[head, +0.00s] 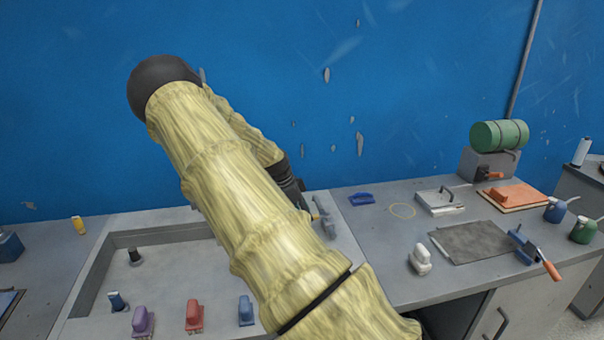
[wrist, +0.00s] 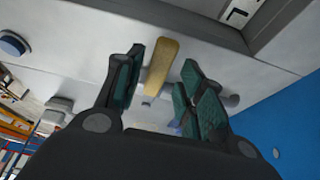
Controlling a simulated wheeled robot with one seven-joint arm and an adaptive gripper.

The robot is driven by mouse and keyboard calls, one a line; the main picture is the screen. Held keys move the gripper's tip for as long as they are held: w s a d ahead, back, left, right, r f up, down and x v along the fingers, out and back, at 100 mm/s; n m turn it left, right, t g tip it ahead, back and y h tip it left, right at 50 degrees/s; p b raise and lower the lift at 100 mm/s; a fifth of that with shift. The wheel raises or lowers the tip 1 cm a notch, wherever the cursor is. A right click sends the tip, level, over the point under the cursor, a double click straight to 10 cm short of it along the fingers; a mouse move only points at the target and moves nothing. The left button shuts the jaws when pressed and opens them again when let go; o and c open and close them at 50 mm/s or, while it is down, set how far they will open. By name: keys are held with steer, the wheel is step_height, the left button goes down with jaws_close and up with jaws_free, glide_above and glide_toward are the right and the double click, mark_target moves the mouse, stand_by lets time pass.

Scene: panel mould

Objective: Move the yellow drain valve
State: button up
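The yellow drain valve handle (wrist: 161,66) shows in the wrist view as a flat yellow bar with a rounded end, on a pale grey surface. My gripper (wrist: 163,60) is open, with one dark green finger pad on each side of the handle. Gaps show between the handle and both pads, so it is not gripped. In the head view my arm hides most of this spot. Only a small yellow-orange bit (head: 316,216) shows by the arm's end, and the valve's lower part cannot be made out.
A shallow grey recessed mould (head: 165,265) lies left of my arm, with purple (head: 143,322), red (head: 194,316) and blue (head: 246,311) blocks along its front. The right bench holds a dark mat (head: 472,242), a white clamp-like piece (head: 420,259) and a green cylinder (head: 499,135). A blue wall (head: 420,80) stands behind.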

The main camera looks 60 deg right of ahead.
steer(key=shift+a, duration=0.1)
steer(key=v, duration=1.2)
stand_by(0.8)
